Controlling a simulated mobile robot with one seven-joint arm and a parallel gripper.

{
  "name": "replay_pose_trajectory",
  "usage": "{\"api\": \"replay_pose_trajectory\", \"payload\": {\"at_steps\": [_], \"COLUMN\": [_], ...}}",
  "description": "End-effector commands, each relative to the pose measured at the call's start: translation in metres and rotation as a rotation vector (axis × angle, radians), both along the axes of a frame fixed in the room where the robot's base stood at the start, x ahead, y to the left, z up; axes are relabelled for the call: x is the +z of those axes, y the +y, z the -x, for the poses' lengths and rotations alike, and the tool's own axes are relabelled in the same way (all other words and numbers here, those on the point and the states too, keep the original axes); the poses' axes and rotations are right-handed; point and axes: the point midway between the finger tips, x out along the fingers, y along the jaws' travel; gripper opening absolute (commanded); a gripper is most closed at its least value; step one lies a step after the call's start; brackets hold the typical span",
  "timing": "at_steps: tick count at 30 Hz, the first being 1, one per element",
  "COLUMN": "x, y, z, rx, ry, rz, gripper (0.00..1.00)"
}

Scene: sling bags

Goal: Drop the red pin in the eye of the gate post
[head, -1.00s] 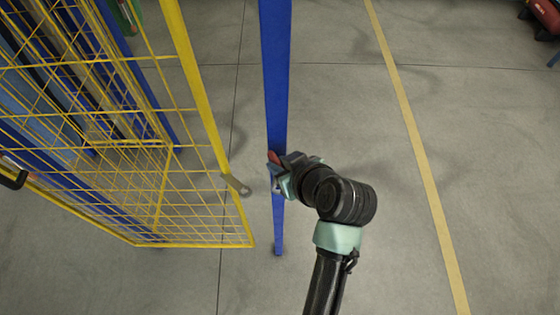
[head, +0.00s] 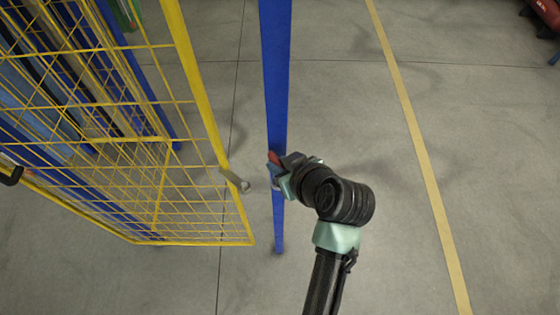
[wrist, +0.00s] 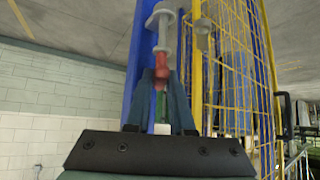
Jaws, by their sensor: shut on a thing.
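The red pin (wrist: 161,72) is between my gripper's fingers in the wrist view. Its red end also shows beside the blue gate post in the head view (head: 273,157). My gripper (head: 275,172) is shut on it, right by the blue post (head: 276,80). In the wrist view, a grey shaft runs from the red part toward a grey fitting (wrist: 162,12) at the blue post. Whether the pin's tip is in the eye, I cannot tell. The grey latch plate (head: 235,180) sticks out from the yellow gate's edge, left of the post and apart from it.
The yellow mesh gate (head: 207,110) stands at left, with a narrow gap between its edge and the post. Blue uprights stand behind it. The concrete floor (head: 350,100) to the right is open, with a yellow line (head: 412,130) across it.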

Motion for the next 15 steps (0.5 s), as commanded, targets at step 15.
{"api": "replay_pose_trajectory", "payload": {"at_steps": [15], "x": [-0.014], "y": [0.0], "z": [0.0], "rx": [0.0], "ry": [-0.001], "rz": [-0.001], "gripper": [0.0]}}
